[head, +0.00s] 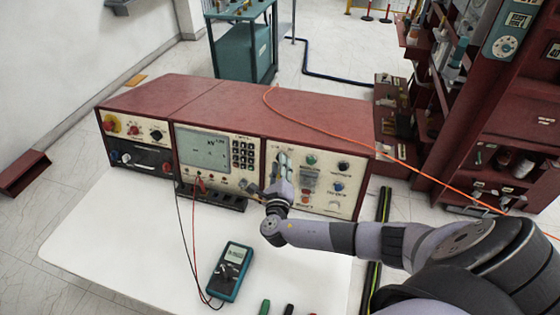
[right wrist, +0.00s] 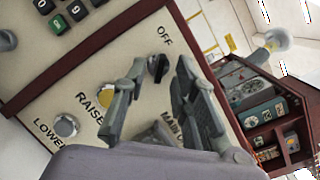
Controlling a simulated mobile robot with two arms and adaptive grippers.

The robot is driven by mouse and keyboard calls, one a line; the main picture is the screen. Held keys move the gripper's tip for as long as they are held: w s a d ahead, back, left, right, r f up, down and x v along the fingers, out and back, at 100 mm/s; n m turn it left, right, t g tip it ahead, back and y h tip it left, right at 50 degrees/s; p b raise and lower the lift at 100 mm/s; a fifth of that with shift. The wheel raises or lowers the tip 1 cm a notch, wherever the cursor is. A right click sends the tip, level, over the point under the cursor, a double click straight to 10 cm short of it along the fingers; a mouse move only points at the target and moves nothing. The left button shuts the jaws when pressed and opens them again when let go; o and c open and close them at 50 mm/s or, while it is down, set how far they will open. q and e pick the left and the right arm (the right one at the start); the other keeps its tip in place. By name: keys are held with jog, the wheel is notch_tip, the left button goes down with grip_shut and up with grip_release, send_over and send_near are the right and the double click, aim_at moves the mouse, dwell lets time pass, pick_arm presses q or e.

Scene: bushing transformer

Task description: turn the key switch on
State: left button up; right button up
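The key switch (right wrist: 157,68) is a small black knob on the cream panel, under the OFF label in the right wrist view. Beside it is lettering that starts with MAIN, partly covered by a finger. My right gripper (right wrist: 161,66) is open, with its two grey fingertips on either side of the switch; I cannot tell if they touch it. In the head view my right gripper (head: 283,163) is at the right section of the red control console (head: 215,97) and hides the switch. My left gripper is not in view.
A silver button (right wrist: 66,125) and a yellow button (right wrist: 76,97) lie left of the fingers, by LOWER and RAISE labels. A teal multimeter (head: 230,271) with leads lies on the white table (head: 130,245). An orange cable (head: 350,142) crosses the console's top.

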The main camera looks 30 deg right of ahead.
jog(key=shift+x, duration=0.95)
grip_shut()
